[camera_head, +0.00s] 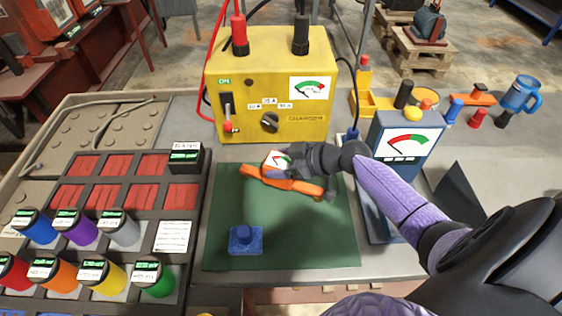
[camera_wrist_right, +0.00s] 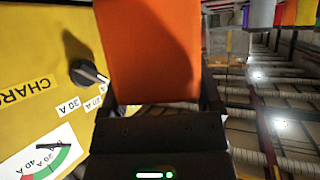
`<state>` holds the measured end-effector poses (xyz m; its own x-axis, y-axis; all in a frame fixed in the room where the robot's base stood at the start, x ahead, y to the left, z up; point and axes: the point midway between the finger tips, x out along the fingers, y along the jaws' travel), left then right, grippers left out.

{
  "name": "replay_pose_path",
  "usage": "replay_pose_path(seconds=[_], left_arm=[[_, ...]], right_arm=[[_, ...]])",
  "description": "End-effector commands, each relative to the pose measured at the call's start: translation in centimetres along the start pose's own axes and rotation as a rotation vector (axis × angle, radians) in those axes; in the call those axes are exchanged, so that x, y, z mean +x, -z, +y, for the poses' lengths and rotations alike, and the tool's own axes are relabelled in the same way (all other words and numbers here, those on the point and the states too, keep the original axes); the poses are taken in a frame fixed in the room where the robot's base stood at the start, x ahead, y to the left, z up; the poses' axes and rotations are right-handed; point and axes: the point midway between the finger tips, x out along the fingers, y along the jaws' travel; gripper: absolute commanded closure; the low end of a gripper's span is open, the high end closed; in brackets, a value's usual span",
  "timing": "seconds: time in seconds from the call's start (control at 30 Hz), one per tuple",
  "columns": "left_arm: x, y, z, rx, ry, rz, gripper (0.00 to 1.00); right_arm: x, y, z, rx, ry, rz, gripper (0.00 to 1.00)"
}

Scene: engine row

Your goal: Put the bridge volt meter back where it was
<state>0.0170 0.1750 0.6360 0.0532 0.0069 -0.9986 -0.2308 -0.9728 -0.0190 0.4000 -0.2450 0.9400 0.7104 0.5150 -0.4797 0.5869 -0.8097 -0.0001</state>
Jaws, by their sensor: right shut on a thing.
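The bridge volt meter appears to be the orange bar-shaped tool (camera_head: 292,184) with a small white dial (camera_head: 277,160) at its left end. My right gripper (camera_head: 303,174) is shut on it and holds it over the upper part of the green mat (camera_head: 225,210). I cannot tell how high it is above the mat. In the right wrist view, a flat orange face (camera_wrist_right: 150,50) fills the space between the dark fingers (camera_wrist_right: 158,108); the dial is not seen there. The fingers hide part of the tool. My left gripper is not in view.
A yellow charger (camera_head: 268,85) stands behind the mat. A blue gauge box (camera_head: 405,140) stands to its right, close to my arm. A blue block (camera_head: 246,240) sits on the mat. A black rack (camera_head: 100,225) with several coloured cylinders is at left. The mat's lower right is clear.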

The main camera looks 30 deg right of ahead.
Motion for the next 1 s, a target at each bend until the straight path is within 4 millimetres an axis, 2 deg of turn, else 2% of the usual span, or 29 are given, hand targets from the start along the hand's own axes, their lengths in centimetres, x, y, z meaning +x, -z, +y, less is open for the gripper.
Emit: replay_pose_path(seconds=[0.07,0.1,0.13,0.17,0.37,0.47,0.57,0.9,1.0], left_arm=[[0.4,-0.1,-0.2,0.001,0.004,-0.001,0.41],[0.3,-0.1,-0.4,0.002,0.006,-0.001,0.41],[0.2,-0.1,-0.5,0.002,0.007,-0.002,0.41],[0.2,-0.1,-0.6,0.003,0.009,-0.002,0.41],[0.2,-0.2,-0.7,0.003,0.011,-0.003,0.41],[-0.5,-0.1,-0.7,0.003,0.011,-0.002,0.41],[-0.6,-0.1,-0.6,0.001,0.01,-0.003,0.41],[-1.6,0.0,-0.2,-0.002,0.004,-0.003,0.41],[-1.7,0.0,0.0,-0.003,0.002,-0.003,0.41]], right_arm=[[0.2,-0.3,0.0,0.0,0.0,0.0,1.0],[0.1,-0.2,0.0,0.0,0.0,-0.001,0.09],[0.1,-0.2,0.0,0.0,0.0,-0.001,0.03],[0.1,-0.2,0.0,0.0,0.0,-0.001,0.0],[0.1,-0.1,0.0,0.0,0.0,-0.001,0.0],[-0.3,0.4,0.0,0.0,0.0,0.0,0.0],[-2.0,0.1,0.0,0.0,-0.001,-0.002,0.0],[-9.8,0.1,-0.1,0.0,0.001,-0.003,0.0],[-11.3,0.1,0.0,0.001,0.001,-0.002,0.0]])
